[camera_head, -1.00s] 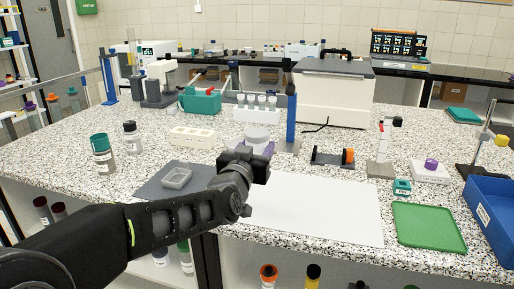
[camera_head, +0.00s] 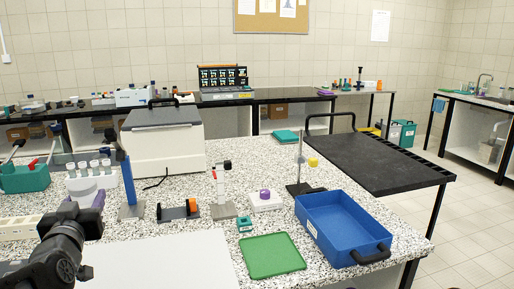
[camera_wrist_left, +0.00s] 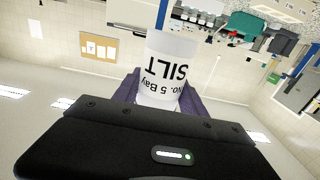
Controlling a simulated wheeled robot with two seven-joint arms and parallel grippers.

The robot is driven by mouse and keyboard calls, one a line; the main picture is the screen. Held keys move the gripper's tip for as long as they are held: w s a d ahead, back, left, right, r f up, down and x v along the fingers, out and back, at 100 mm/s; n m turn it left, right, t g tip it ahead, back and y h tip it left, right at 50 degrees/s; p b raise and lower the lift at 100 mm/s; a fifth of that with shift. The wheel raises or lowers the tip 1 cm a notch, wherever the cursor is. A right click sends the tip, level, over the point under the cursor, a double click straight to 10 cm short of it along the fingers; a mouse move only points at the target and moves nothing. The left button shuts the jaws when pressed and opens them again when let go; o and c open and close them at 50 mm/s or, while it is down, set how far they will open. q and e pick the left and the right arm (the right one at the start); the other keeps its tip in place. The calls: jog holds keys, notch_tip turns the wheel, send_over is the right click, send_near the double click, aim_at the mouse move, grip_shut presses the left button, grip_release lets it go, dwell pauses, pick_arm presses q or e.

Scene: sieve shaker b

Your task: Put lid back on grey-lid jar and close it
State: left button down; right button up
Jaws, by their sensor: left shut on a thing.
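My left gripper (camera_head: 93,200) is at the lower left of the head view, with purple fingers. It is shut on a whitish jar (camera_wrist_left: 168,65), which sits between the purple fingers in the left wrist view. The jar's label reads "SILT" and "No. 5 Bay", upside down in that picture. In the head view the jar shows only as a small pale shape in front of the tube rack. I cannot tell whether it has a lid on. No grey lid is clearly visible now. My right gripper is not in view.
A white sheet (camera_head: 165,262) lies in front of my left gripper. A blue post (camera_head: 126,180), a tube rack (camera_head: 92,168) and a white box (camera_head: 165,145) stand close behind. A green mat (camera_head: 272,256) and a blue tray (camera_head: 345,222) are to the right.

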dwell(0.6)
pick_arm(q)
jog(key=s+d+f+m+h, duration=0.1)
jog(key=s+d+f, duration=0.1)
jog(key=d, duration=1)
jog(key=s+d+f+m+h, duration=0.1)
jog(key=d+f, duration=0.3)
jog(key=d, duration=0.9)
jog(key=s+d+f+m+t+h, duration=0.1)
jog(key=s+d+f+h, duration=0.1)
jog(key=d, duration=1)
notch_tip(320, 180, down, 2)
jog(key=shift+s+d+h, duration=0.35)
jog(key=shift+h, duration=0.25)
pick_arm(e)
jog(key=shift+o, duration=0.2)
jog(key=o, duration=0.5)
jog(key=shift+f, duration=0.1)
